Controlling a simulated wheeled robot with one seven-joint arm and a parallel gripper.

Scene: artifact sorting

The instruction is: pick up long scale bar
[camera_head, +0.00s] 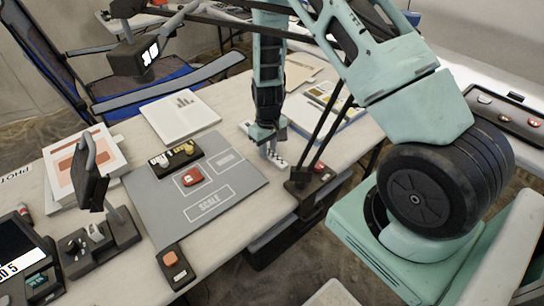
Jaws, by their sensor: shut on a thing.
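The long scale bar (277,160) is a pale strip with dark marks, on or just above the white table to the right of the grey mat. My gripper (271,149) points down and is shut on the bar. The fingers and my arm cover part of the bar, and I cannot tell whether it touches the table. The grey mat (150,214) has outlined fields, one labelled SCALE, which is empty.
A red block (192,176) and a black tray of small pieces (175,155) lie on the mat. A small black stand (299,182) is close right of my gripper. A dark holder with an orange piece (177,270) stands in front. Papers (181,115) lie behind.

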